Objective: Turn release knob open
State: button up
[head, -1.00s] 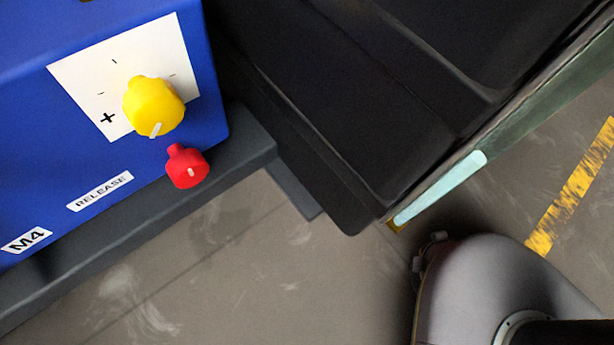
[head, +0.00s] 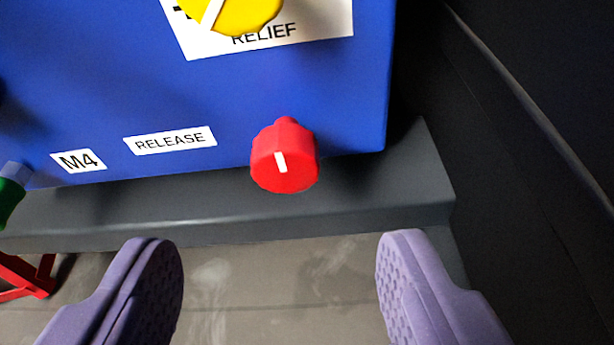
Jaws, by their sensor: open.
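The red release knob (head: 284,158) sticks out near the lower right corner of the blue panel (head: 330,95). Its white pointer line runs nearly upright, leaning slightly left at the top. A white RELEASE label (head: 170,140) is on the panel to the knob's left. My gripper (head: 280,265) is open and empty. Its two purple fingers stand wide apart at the bottom of the head view, below the knob and on either side of it. Neither finger touches the knob.
A yellow knob (head: 235,12) on a RELIEF plate (head: 285,35) sits above the red knob. A dark ledge (head: 220,215) runs under the panel. A black wall (head: 510,140) stands to the right. A green-and-blue part (head: 10,185) and an M4 label (head: 78,160) are at left.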

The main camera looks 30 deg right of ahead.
aim_at(286, 172)
jog(key=b+x, duration=0.1)
jog(key=x, duration=0.2)
jog(key=b+x, duration=0.1)
jog(key=x, duration=0.2)
jog(key=b+x, duration=0.2)
jog(key=x, duration=0.1)
jog(key=shift+a+f, duration=0.1)
jog(key=shift+f, duration=0.25)
jog(key=shift+s, duration=0.1)
jog(key=c, duration=1.1)
jog(key=shift+o, duration=0.2)
